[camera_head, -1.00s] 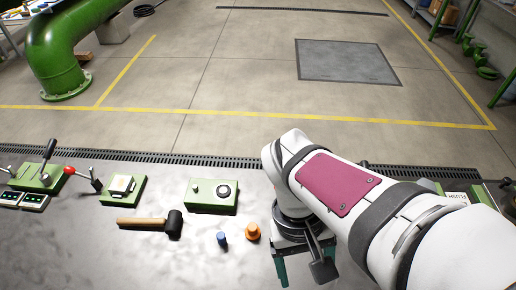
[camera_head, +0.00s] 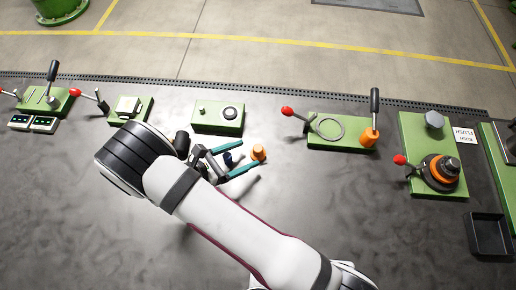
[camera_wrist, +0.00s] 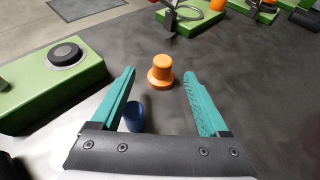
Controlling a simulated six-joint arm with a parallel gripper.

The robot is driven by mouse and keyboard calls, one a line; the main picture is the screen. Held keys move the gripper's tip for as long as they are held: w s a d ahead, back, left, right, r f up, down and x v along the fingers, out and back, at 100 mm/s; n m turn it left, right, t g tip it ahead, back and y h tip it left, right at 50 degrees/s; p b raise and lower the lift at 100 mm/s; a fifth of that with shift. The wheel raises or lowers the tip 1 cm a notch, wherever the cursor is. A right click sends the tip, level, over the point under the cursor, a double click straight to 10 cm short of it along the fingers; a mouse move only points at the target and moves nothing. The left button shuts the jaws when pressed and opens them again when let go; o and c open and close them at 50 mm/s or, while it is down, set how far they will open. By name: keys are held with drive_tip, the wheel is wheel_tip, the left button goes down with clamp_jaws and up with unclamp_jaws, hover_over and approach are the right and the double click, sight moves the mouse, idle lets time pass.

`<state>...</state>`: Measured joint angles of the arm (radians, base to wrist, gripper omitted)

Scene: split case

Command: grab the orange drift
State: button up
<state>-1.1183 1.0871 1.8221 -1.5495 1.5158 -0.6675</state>
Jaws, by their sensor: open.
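The orange drift (camera_head: 258,153), a short stepped cylinder with a wider base, stands upright on the dark bench. In the wrist view, the drift (camera_wrist: 161,72) shows between and just beyond the fingertips, apart from both. My gripper (camera_head: 247,154) is open, its teal fingers pointing toward the drift from the left in the head view. My gripper (camera_wrist: 160,74) holds nothing. A small blue cylinder (camera_head: 228,158) stands between the fingers, nearer the palm; in the wrist view the blue cylinder (camera_wrist: 134,117) is close by the left finger, partly hidden by it.
A green fixture (camera_head: 325,134) with a ring, levers and an orange part is to the right. Bare bench lies right of the drift.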

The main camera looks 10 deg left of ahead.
sight(254, 152)
drive_tip(key=x, duration=0.5)
drive_tip(key=shift+d, duration=0.25)
clamp_jaws()
